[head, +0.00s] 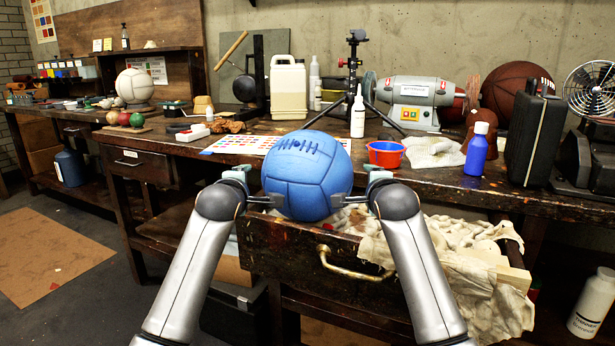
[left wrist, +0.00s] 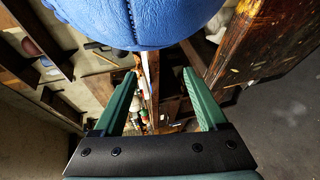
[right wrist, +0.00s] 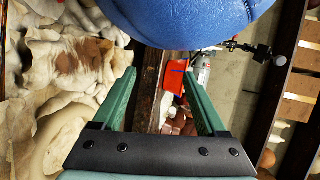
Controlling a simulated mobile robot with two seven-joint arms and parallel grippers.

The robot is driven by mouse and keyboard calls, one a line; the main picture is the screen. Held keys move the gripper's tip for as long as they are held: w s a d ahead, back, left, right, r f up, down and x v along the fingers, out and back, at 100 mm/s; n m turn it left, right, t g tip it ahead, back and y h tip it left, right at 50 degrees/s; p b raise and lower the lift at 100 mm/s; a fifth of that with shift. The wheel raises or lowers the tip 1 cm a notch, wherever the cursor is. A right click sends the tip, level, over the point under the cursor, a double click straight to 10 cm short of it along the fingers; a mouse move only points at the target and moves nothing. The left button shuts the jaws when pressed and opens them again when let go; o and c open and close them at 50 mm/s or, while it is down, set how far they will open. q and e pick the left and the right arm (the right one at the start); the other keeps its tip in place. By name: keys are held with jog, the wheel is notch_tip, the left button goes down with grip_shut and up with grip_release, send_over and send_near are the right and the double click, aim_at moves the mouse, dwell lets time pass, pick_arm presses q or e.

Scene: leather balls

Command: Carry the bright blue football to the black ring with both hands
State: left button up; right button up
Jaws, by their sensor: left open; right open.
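The bright blue football (head: 306,175), with a laced seam on top, is between my two grippers, above the open drawer in the head view. My left gripper (head: 260,198) is at its left side and my right gripper (head: 354,198) at its right side. Both are open, with nothing between their fingers. The ball also fills the top of the left wrist view (left wrist: 140,22) and of the right wrist view (right wrist: 190,20), beyond the fingers. I cannot tell whether the fingertips touch it. I cannot make out the black ring for certain.
The open drawer (head: 290,262) holds crumpled cream cloths (head: 455,245). On the workbench behind stand a red-and-blue cup (head: 385,154), white bottle (head: 357,115), blue bottle (head: 477,150), grinder (head: 412,98) and brown ball (head: 515,88). A white ball (head: 134,86) sits on the left bench.

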pick_arm(q)
jog(key=shift+x, duration=2.75)
jog(key=shift+w+f, duration=0.2)
jog(key=shift+w, duration=0.4)
jog(key=shift+d, duration=0.7)
pick_arm(e)
jog(key=a+x, duration=0.1)
jog(key=x, duration=0.5)
jog(key=shift+w+a, duration=0.2)
jog(key=shift+w, duration=0.1)
pick_arm(q)
jog(key=shift+d, duration=0.1)
pick_arm(e)
jog(key=shift+a+f, duration=0.1)
